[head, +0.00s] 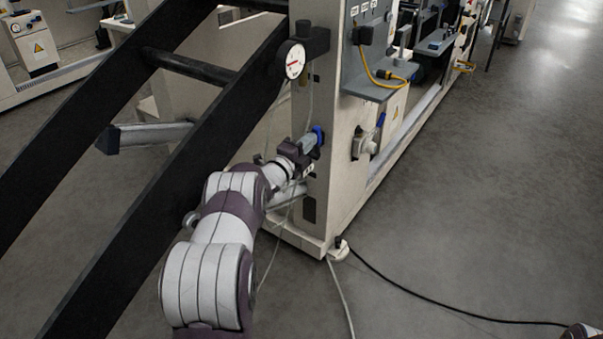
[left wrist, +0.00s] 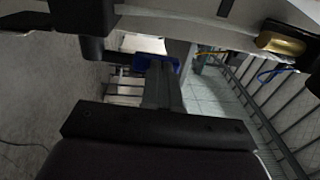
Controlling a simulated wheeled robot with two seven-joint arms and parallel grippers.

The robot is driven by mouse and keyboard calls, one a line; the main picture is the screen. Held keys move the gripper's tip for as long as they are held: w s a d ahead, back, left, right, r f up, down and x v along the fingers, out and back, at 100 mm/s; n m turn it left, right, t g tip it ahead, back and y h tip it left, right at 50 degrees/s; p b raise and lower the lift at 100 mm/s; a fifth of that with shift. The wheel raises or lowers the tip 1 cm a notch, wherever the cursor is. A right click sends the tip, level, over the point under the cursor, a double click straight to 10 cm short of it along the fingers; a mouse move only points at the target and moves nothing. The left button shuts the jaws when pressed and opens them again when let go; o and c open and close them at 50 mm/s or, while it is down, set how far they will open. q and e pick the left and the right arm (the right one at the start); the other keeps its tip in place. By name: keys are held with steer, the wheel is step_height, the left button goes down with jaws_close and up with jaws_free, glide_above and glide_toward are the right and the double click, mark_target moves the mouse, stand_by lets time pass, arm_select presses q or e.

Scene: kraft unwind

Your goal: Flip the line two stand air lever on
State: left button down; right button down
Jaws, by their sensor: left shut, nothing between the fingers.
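A blue lever (head: 318,135) sits on the near face of the beige machine stand (head: 335,185), below a round pressure gauge (head: 293,61). My left gripper (head: 311,142) is shut with nothing between its fingers, right at the blue lever; whether they touch is hard to tell. In the left wrist view the closed fingers (left wrist: 161,88) point at a blue part (left wrist: 160,65), mostly hidden behind them. Only a small piece of my right arm shows at the bottom right corner of the head view; its gripper is out of sight.
Long black sloping beams (head: 165,200) run close beside my left arm. A black cable (head: 440,306) crosses the open floor at right.

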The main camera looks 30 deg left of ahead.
arm_select(q)
steer(key=shift+w+r, duration=0.35)
steer(key=shift+w, duration=0.15)
arm_select(e)
steer(key=shift+r, duration=0.4)
arm_select(q)
steer(key=shift+r, duration=0.2)
arm_select(e)
steer(key=shift+s, duration=0.1)
